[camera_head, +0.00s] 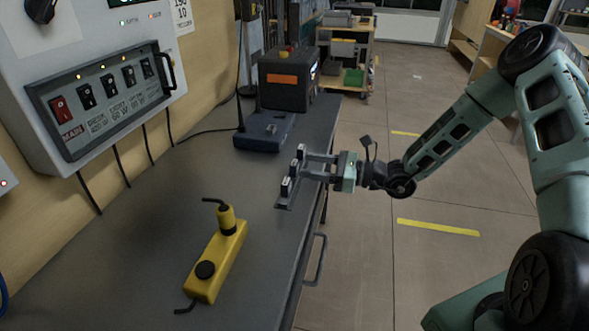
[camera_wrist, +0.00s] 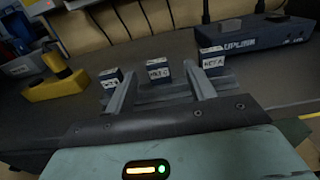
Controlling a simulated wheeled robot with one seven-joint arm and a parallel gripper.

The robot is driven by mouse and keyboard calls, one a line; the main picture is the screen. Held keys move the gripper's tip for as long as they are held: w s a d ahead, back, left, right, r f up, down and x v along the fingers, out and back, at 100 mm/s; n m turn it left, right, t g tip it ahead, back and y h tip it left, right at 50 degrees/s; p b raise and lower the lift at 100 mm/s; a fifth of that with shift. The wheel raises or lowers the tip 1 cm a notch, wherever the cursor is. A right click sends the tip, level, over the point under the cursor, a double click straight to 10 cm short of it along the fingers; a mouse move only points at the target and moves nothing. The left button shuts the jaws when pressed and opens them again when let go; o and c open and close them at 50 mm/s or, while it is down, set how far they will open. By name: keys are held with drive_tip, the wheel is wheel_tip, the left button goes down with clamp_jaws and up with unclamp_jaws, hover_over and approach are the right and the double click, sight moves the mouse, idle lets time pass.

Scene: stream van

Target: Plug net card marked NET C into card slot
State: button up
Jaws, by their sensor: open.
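Three small dark cards with white labels stand upright in a low grey rack (camera_head: 284,206) near the bench's front edge. The middle card's label appears to read NET C; this card (camera_wrist: 157,72) stands between my fingers in the wrist view. The right card (camera_wrist: 211,61) appears marked NET A; the left card's label (camera_wrist: 111,78) is hard to read. My gripper (camera_head: 308,166) is open, its fingers reaching over the rack around the middle card, with no clear contact. A dark blue box (camera_head: 264,131) marked UPLINK (camera_wrist: 245,43) stands farther along the bench; its card slot cannot be made out.
A yellow device (camera_head: 217,260) with a black knob lies on the near bench. A dark case with an orange panel (camera_head: 286,79) stands behind the blue box. A switch panel (camera_head: 104,97) with hanging cables is on the wall. Bare bench lies between rack and wall.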

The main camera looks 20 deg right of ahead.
sight(298, 165)
drive_tip(key=x, duration=0.5)
drive_tip(key=shift+s+a+f, duration=0.1)
drive_tip(key=shift+s+f, duration=0.05)
drive_tip(key=c, duration=1)
drive_tip(key=shift+c, duration=0.2)
